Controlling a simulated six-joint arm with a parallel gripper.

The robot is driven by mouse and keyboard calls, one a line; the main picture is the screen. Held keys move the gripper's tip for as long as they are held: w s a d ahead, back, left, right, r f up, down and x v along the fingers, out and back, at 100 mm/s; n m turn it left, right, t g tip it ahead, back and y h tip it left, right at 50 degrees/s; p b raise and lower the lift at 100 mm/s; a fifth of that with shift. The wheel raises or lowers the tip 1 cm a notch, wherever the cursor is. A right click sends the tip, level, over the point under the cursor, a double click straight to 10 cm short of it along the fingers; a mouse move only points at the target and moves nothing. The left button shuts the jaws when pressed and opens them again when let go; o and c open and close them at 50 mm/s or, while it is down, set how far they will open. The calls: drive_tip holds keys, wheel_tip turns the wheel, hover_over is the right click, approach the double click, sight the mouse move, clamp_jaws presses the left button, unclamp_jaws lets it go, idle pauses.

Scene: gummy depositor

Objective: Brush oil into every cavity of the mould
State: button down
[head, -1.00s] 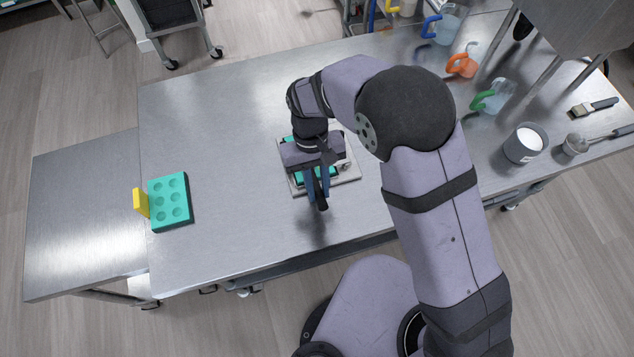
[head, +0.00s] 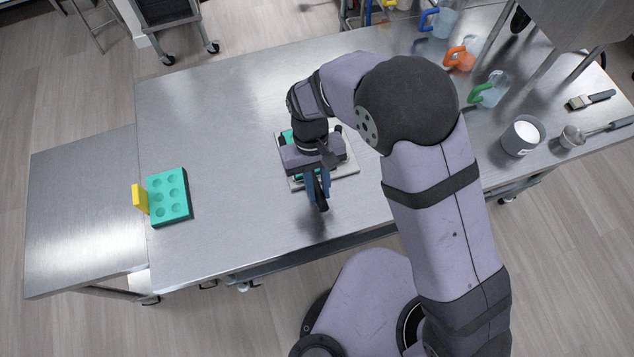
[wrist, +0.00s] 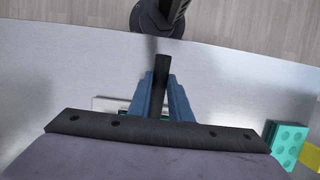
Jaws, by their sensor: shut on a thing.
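My gripper (head: 318,186) has blue fingers shut on a dark-handled tool (head: 321,201), over the front part of a teal mould (head: 287,137) on a pale tray (head: 346,178). In the wrist view the black handle (wrist: 161,75) stands between the fingers (wrist: 161,95). The tool's working end is hidden, so I cannot tell whether it touches the mould. The gripper covers most of this mould and its cavities. A second teal mould (head: 169,197) with several round cavities lies at the left, beside a yellow block (head: 140,198).
At the right stand a grey cup with white contents (head: 523,136), a ladle-like tool (head: 573,136), a flat brush (head: 590,100), and jugs with green (head: 488,93), orange (head: 460,58) and blue (head: 432,20) handles. The steel table (head: 225,105) is clear between the moulds.

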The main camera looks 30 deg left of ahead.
sight(324, 206)
drive_tip(key=shift+s+d, duration=0.25)
drive_tip(key=shift+d, duration=0.05)
drive_tip(key=shift+s+d, duration=0.25)
drive_tip(key=shift+s+d, duration=0.1)
idle(0.3)
drive_tip(key=shift+s+d+p, duration=0.3)
drive_tip(key=shift+s+d, duration=0.05)
drive_tip(key=shift+s+d+f, duration=0.1)
drive_tip(key=shift+s+d, duration=0.3)
drive_tip(key=shift+d, duration=0.1)
drive_tip(key=shift+s+d+p, duration=0.3)
drive_tip(key=shift+s+p, duration=0.1)
